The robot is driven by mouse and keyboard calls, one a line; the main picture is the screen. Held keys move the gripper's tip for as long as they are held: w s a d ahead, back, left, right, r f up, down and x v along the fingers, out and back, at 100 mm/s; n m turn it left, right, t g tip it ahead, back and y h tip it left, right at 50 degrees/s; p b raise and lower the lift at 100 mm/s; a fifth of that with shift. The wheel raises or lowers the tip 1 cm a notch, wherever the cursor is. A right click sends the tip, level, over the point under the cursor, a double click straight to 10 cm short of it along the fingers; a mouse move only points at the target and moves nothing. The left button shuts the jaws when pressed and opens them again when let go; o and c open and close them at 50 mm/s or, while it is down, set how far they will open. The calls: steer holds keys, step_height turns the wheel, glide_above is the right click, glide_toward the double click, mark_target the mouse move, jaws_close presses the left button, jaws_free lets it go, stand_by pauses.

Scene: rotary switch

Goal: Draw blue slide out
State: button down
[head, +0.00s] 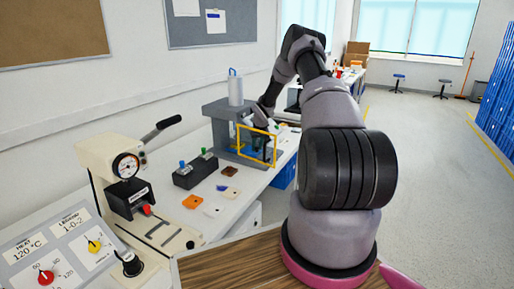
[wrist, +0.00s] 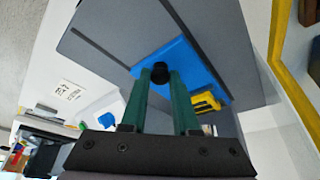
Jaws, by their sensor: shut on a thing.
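The blue slide (wrist: 190,57) shows in the wrist view as a flat blue plate with a black knob (wrist: 160,72) at its near edge. It lies against the grey press (wrist: 120,35). My gripper (wrist: 161,78) has its two green fingers on either side of the knob and is shut on it. In the head view, the grey press (head: 222,128) stands on the bench with a yellow frame (head: 241,141) at its front. My gripper (head: 262,140) is at that frame, and the slide is mostly hidden there.
A yellow part (wrist: 207,102) sits beside the slide in the wrist view. On the bench (head: 225,214) are a two-button box (head: 196,170), several small coloured plates, a cream heat press (head: 110,165) and a control panel (head: 58,248). Open floor lies to the right.

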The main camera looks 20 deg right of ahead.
steer(key=s+d, duration=0.2)
steer(key=s, duration=0.1)
steer(key=s+d, duration=0.6)
steer(key=s, duration=0.1)
steer(key=shift+s, duration=0.1)
steer(key=c, duration=0.7)
jaws_free()
steer(key=shift+o, duration=0.2)
steer(key=shift+r, duration=0.1)
steer(key=v, duration=1)
steer(key=shift+s+r, duration=0.2)
steer(key=shift+s, duration=0.05)
